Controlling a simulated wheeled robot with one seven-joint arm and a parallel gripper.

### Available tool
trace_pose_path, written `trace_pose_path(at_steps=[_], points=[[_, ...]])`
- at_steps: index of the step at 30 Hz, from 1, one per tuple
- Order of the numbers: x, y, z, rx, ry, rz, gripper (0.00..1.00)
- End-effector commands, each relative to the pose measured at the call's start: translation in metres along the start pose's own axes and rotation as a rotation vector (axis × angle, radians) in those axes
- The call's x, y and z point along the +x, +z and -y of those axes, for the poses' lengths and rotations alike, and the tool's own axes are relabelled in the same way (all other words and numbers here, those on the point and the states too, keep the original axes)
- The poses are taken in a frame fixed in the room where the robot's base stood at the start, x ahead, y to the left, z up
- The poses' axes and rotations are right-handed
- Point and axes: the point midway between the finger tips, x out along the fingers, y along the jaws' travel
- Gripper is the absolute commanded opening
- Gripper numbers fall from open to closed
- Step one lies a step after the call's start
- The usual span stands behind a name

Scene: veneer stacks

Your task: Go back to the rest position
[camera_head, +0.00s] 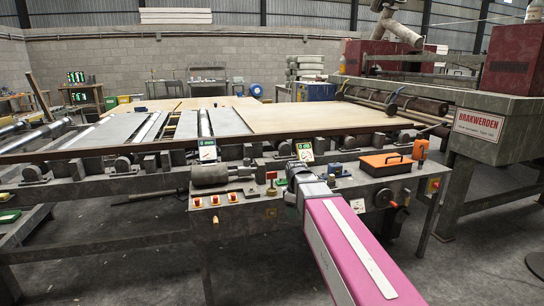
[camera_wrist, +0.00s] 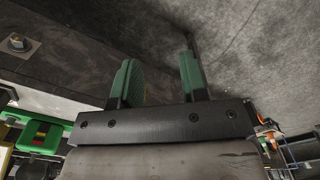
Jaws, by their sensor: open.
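My gripper (camera_wrist: 160,78) shows in the wrist view with two green fingers set apart and nothing between them. Beyond the fingers is a dark grey metal surface and a lighter grey floor. In the head view my pink arm reaches forward from the bottom right to the front edge of the machine bench (camera_head: 255,196). The gripper's fingers cannot be made out in that view.
Veneer sheets (camera_head: 300,118) lie on the rollers behind. A large grey machine (camera_head: 485,126) stands at the right. Open floor shows at the lower right.

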Motion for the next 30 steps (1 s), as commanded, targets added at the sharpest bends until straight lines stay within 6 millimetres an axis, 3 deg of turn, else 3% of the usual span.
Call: trace_pose_path(at_steps=[1, 6, 15, 21, 30], points=[[0.019, 0.017, 0.008, 0.081, -0.004, 0.003, 0.4], [0.071, 0.06, 0.022, 0.376, -0.002, 0.003, 0.4], [0.143, 0.129, 0.056, 0.859, 0.001, 0.0, 0.4], [0.164, 0.149, 0.068, 1.021, 0.002, -0.001, 0.4], [0.164, 0.149, 0.068, 1.021, 0.002, -0.001, 0.4]])
